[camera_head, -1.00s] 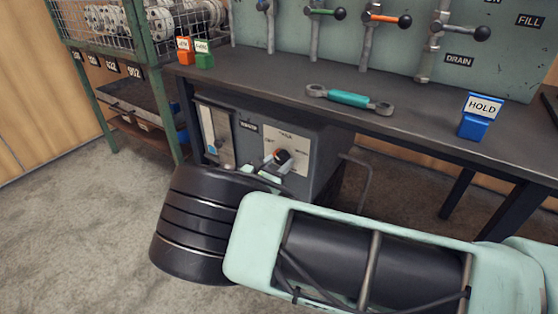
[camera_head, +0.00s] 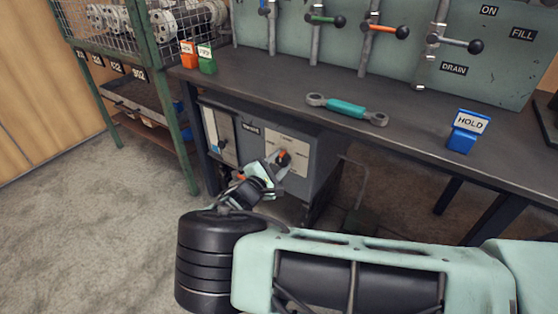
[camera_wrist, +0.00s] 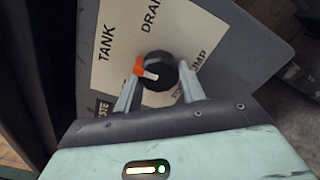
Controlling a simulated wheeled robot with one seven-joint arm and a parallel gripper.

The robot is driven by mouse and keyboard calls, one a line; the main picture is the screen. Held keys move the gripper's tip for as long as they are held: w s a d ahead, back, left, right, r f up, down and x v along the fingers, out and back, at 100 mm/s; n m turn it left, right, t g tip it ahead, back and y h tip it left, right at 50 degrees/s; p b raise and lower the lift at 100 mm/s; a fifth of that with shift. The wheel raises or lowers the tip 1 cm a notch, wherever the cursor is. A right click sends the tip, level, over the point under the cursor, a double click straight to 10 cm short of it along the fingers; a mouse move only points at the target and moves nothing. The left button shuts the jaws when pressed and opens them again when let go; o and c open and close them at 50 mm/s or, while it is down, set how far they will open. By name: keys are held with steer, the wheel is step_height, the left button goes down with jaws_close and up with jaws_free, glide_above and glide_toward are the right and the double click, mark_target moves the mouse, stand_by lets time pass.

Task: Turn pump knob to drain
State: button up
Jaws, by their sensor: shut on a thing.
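The pump knob (camera_wrist: 160,71) is black and round, with an orange tab and a white mark on its left side in the wrist view. The tab points left, toward the side with the TANK label (camera_wrist: 107,42). The DRAIN label (camera_wrist: 151,16) is above the knob there. My gripper (camera_wrist: 160,90) has one finger on each side of the knob and is shut on it. In the head view, the knob (camera_head: 283,160) is on the white plate of a grey box under the bench, and my gripper (camera_head: 268,174) reaches it from the lower left.
The bench (camera_head: 250,82) overhangs the grey box (camera_head: 322,155). On it lie a teal-handled wrench (camera_head: 347,110), a blue HOLD sign (camera_head: 466,135), and orange (camera_head: 188,55) and green (camera_head: 206,60) tags. A green-framed rack (camera_head: 168,110) stands left. The floor at left is clear.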

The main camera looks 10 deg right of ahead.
steer(key=m+p, duration=0.1)
steer(key=m, duration=0.5)
steer(key=shift+a+r, duration=0.1)
steer(key=m, duration=0.6)
stand_by(0.6)
steer(key=o, duration=1)
steer(key=shift+r, duration=0.1)
steer(key=p+v, duration=0.3)
steer(key=v, duration=1.4)
steer(key=shift+s+a+r, duration=0.1)
steer(key=shift+s+a, duration=0.05)
